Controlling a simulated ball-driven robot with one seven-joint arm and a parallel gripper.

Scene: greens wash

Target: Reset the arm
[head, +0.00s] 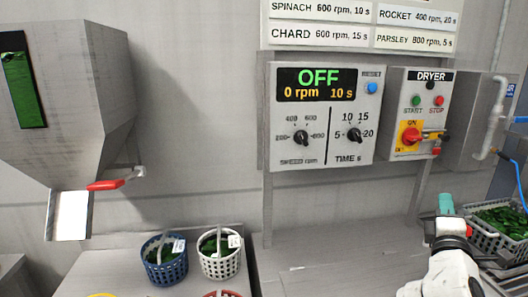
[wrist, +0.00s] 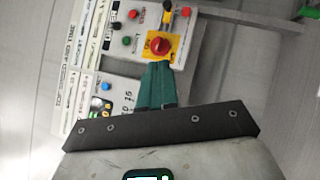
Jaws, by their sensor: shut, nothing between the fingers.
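My gripper (head: 446,205) is at the lower right of the head view, at the end of my white arm. Its green fingers are together and empty. In the wrist view the gripper (wrist: 158,72) points toward the dryer box, with the red knob on its yellow plate (wrist: 159,45) just beyond the fingertips. I cannot tell the gap between them. In the head view the dryer box (head: 420,90) hangs on the wall above the gripper, with green START and red STOP buttons and a red knob (head: 411,136).
A control panel (head: 325,110) reads OFF, 0 rpm, 10 s. A blue basket (head: 166,268) and a white basket (head: 221,262) of greens stand on the bench. A grey crate (head: 505,242) of greens is right of my arm. A hopper (head: 70,95) with a red handle hangs left.

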